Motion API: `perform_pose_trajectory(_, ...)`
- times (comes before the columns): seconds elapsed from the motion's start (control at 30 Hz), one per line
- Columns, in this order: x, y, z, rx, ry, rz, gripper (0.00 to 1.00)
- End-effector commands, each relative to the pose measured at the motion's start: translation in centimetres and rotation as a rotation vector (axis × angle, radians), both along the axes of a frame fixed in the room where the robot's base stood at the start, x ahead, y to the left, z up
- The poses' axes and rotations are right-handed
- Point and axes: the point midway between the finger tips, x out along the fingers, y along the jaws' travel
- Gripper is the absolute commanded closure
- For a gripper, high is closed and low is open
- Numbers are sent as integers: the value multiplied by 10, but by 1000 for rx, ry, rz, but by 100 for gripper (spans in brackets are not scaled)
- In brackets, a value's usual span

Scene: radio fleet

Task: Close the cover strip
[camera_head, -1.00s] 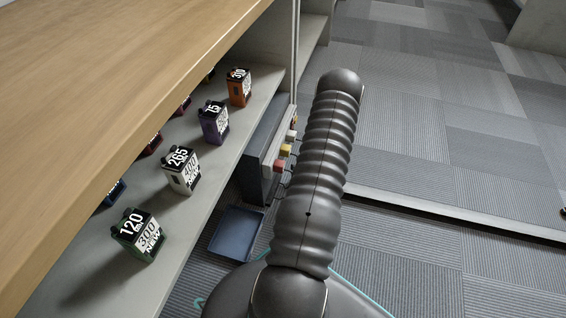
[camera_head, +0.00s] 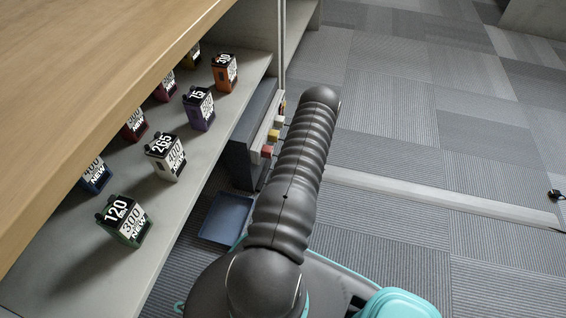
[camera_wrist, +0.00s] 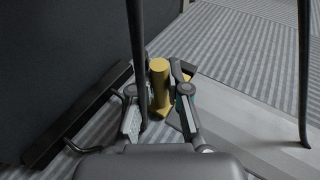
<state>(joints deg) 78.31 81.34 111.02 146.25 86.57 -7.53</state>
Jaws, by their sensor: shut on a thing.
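In the wrist view my gripper (camera_wrist: 160,92) is shut on a yellow cylindrical piece (camera_wrist: 160,82) that stands up between its fingers. A dark upright cable or rod crosses in front of the left finger. A long pale grey strip (camera_wrist: 250,135) lies on the carpet right of the gripper. It appears to be the pale strip (camera_head: 430,196) running across the floor in the head view. I cannot tell for certain which part is the cover strip, or whether the yellow piece belongs to it. In the head view the gripper is hidden behind my dark ribbed arm.
A wooden-topped shelf unit (camera_head: 90,80) with several labelled packs (camera_head: 167,153) stands at left. A dark box (camera_head: 242,150) with red, yellow and white plugs (camera_head: 272,137) and a blue tray (camera_head: 228,215) are beside it. Carpet is open at right.

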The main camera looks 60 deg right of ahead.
Motion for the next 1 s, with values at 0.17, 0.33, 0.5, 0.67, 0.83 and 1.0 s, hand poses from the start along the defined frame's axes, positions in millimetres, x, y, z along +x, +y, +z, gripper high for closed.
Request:
perform_pose_trajectory(0.17, -1, -1, -1, 0, 2, -5, 100)
perform_pose_trajectory(0.33, 0, 0, -1, 1, 2, -3, 63)
perform_pose_trajectory(0.5, 2, 1, -1, 1, 2, 2, 59)
perform_pose_trajectory(0.67, 2, 1, -1, 1, 1, 3, 59)
perform_pose_trajectory(0.83, -9, 10, 2, 3, 1, 1, 59)
perform_pose_trajectory(1.0, -32, 30, 9, 5, 1, -3, 59)
